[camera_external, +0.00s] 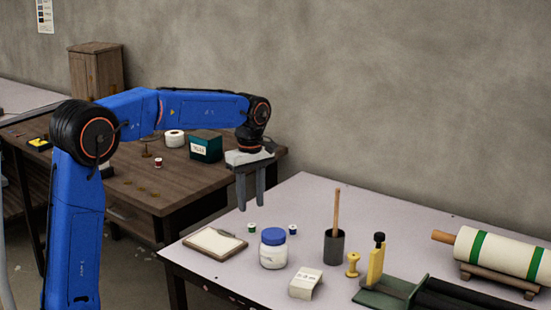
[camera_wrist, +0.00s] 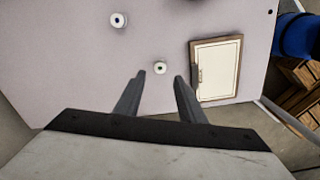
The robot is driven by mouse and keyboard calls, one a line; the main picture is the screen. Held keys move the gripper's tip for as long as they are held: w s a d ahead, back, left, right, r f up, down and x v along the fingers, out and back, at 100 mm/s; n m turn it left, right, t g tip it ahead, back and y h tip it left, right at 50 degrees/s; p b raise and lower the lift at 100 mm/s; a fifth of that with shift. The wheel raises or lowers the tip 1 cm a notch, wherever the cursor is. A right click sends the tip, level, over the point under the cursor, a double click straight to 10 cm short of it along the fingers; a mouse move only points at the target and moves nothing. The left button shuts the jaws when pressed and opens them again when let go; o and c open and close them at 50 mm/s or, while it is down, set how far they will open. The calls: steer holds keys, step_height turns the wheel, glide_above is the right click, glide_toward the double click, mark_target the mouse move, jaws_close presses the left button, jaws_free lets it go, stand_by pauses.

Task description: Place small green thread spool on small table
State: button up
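The small green thread spool (camera_external: 252,228) stands upright on the pale-topped table (camera_external: 330,200), just right of the clipboard. It also shows in the wrist view (camera_wrist: 161,68), end-on, beyond and between my fingertips. My gripper (camera_external: 252,207) points down above the spool, open and empty, with a gap between the fingertips and the spool. In the wrist view its two fingers (camera_wrist: 159,77) are apart. A brown wooden table (camera_external: 150,190) stands behind to the left. I cannot tell from size alone which is the small table.
A blue spool (camera_external: 293,230), a white jar with blue lid (camera_external: 273,250) and a clipboard (camera_external: 215,243) sit near the green spool. A dark cup (camera_external: 334,247) stands farther right. The wooden table bears a green box (camera_external: 205,147) and a red spool (camera_external: 158,162); its front is mostly clear.

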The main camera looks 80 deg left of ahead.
step_height(320, 180, up, 5)
stand_by(0.3)
steer(key=s+d+m+t, duration=0.1)
steer(key=s+d+m, duration=0.25)
steer(key=d, duration=0.45)
steer(key=s+d+m, duration=0.2)
steer(key=d+m, duration=0.2)
steer(key=d, duration=0.5)
steer(key=s+d+m+t, duration=0.1)
steer(key=s+d+m, duration=0.15)
steer(key=d, duration=0.55)
steer(key=s+d+f+m+t, duration=0.1)
steer(key=s+d+f+m, duration=0.5)
steer(key=s+d, duration=0.2)
steer(key=s+d+f+m+t, duration=0.1)
steer(key=s+d+f+m, duration=0.5)
steer(key=s+d+m, duration=0.1)
steer(key=s+d, duration=0.1)
steer(key=s, duration=0.1)
steer(key=shift+s+d+t, duration=0.15)
steer(key=shift+s+t, duration=0.15)
steer(key=shift+t, duration=0.1)
